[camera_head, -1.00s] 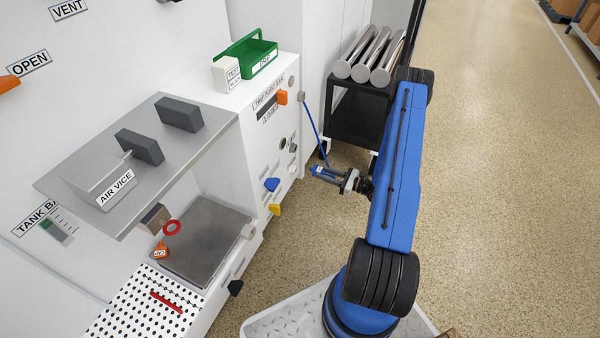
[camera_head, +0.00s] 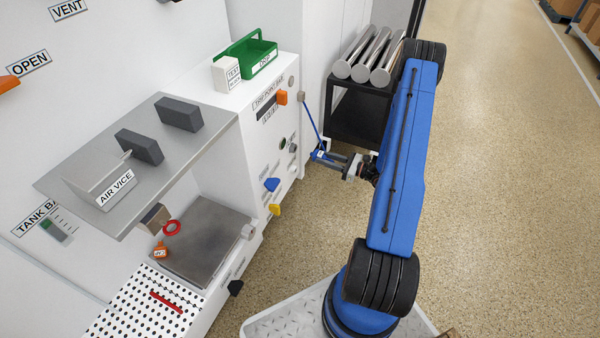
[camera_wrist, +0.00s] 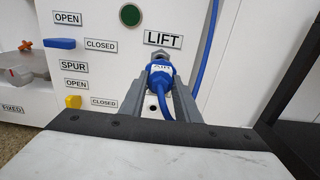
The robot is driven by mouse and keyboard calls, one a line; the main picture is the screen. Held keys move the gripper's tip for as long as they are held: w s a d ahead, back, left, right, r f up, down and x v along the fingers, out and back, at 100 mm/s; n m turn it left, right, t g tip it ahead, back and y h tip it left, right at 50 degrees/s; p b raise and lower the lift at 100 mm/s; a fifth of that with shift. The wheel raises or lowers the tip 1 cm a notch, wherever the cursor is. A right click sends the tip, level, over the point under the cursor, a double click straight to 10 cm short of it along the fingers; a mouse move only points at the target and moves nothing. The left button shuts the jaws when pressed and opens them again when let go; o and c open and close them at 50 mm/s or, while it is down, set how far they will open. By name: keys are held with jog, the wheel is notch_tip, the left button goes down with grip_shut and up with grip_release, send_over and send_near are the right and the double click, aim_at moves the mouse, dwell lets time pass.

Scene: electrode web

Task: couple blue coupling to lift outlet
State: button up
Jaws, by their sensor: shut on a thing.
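The blue coupling (camera_wrist: 161,71), with a white AIR label, is between the grey fingers of my gripper (camera_wrist: 160,88) in the wrist view. In the head view the blue coupling (camera_head: 319,153) is at the tip of my gripper (camera_head: 324,157), which is shut on it, a little right of the white panel. The lift outlet (camera_wrist: 161,54), a grey metal fitting under the LIFT label (camera_wrist: 163,38), shows just beyond the coupling. The coupling partly covers it, and I cannot tell whether they touch. The head view suggests a gap.
A blue hose (camera_wrist: 209,50) loops from the coupling up along the panel, right of the outlet. A blue lever (camera_head: 271,184) and a yellow lever (camera_head: 274,209) stick out of the panel. A black cart (camera_head: 352,115) with metal cylinders stands behind my arm.

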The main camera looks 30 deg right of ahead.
aim_at(313, 154)
jog(key=shift+w, duration=0.1)
jog(key=shift+x, duration=2.75)
jog(key=shift+x, duration=1.65)
jog(key=o, duration=1.2)
jog(key=shift+o, duration=0.2)
jog(key=v, duration=1.7)
jog(key=shift+s, duration=0.2)
jog(key=shift+d, duration=0.15)
